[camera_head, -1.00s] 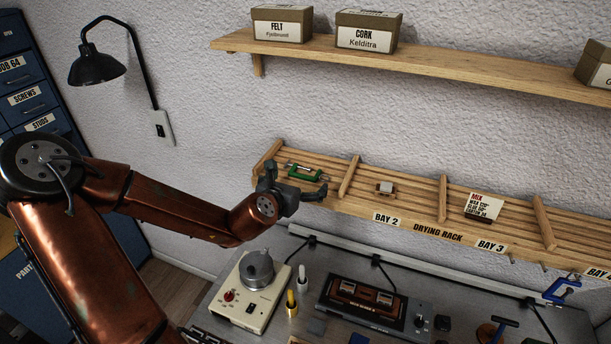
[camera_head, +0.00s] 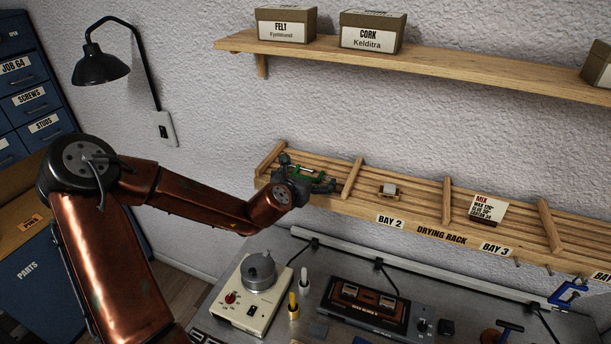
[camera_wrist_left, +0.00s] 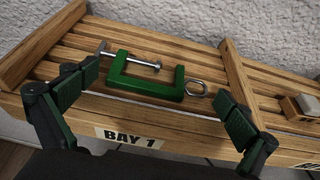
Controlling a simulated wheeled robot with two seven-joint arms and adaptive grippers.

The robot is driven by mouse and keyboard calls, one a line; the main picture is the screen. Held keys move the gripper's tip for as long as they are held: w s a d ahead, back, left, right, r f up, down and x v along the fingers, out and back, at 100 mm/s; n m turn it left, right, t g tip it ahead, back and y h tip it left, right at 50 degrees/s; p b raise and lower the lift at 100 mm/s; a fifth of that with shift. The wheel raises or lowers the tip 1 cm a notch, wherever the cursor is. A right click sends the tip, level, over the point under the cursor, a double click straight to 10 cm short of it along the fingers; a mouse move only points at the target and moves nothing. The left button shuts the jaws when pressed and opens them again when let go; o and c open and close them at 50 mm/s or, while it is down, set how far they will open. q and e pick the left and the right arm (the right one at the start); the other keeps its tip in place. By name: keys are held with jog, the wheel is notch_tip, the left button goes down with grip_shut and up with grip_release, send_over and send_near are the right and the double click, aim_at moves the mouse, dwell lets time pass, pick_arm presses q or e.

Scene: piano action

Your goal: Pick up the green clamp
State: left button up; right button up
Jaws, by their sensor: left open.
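The green clamp (camera_wrist_left: 148,88) lies on the slats of the wooden drying rack (camera_wrist_left: 150,117), in the bay labelled BAY 1 in the left wrist view. In the head view the left gripper (camera_head: 307,182) is at the rack's left bay and hides much of the clamp (camera_head: 310,170). My right gripper is not in view.
Wooden dividers (camera_head: 352,177) separate the bays. A small block (camera_head: 388,190) lies in the bay to the right. A shelf (camera_head: 450,73) with boxes is above the rack. Below are a hot plate (camera_head: 247,295) and a dark device (camera_head: 367,304) on the workbench.

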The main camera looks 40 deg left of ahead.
pick_arm(q)
jog(key=shift+c, duration=0.3)
jog(key=c, duration=1.6)
